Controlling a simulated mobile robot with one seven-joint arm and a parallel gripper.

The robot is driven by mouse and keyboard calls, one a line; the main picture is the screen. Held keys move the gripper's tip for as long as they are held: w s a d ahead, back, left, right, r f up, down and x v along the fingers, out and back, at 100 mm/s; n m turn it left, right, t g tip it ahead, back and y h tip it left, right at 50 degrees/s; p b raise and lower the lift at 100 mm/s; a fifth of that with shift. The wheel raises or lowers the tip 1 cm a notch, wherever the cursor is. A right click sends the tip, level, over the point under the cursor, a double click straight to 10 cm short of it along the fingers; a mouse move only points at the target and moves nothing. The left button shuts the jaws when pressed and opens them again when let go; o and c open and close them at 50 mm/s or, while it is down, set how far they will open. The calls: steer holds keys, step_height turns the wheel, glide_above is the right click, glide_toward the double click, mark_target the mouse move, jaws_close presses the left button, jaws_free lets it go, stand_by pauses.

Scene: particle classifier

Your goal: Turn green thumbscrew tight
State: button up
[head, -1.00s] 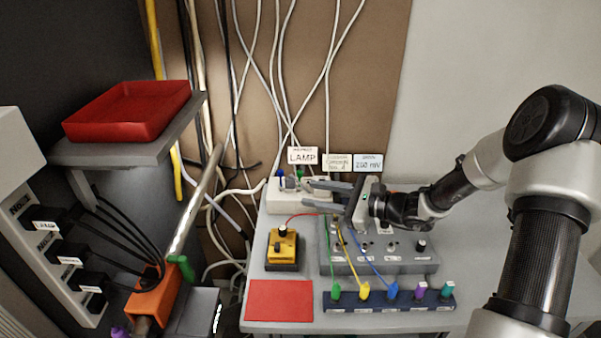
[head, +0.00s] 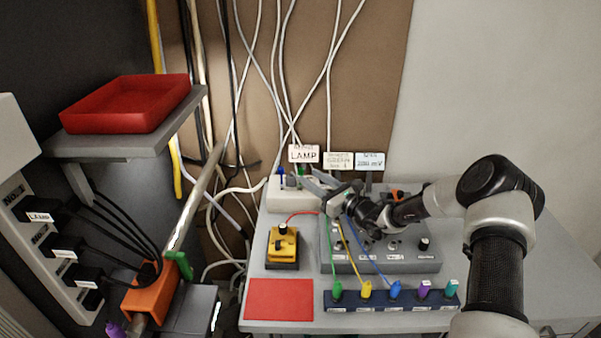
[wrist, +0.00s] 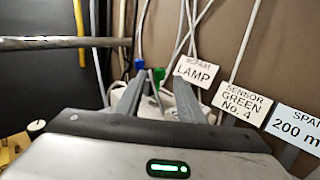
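A green thumbscrew (head: 180,264) sits on the right side of an orange clamp block (head: 153,290), around a slanted metal tube (head: 192,210) at the left. My gripper (head: 312,181) is well to the right of it, above the back of the bench. In the wrist view its two fingers (wrist: 158,98) are spread, with nothing held between them. A small green part (wrist: 158,76) and a blue one show beyond the fingertips, on or by a white unit (head: 290,194). How tight the thumbscrew is cannot be seen.
A grey shelf with a red tray (head: 125,103) stands above the clamp. Black cables (head: 125,228) run close to the clamp's left. A yellow device (head: 283,247), a red mat (head: 279,300) and a grey panel with coloured wires are on the bench. Label cards stand behind my gripper.

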mark_target(300, 169)
steer(key=x, duration=0.6)
steer(key=shift+a, duration=0.1)
steer(key=shift+c, duration=0.4)
jaws_close()
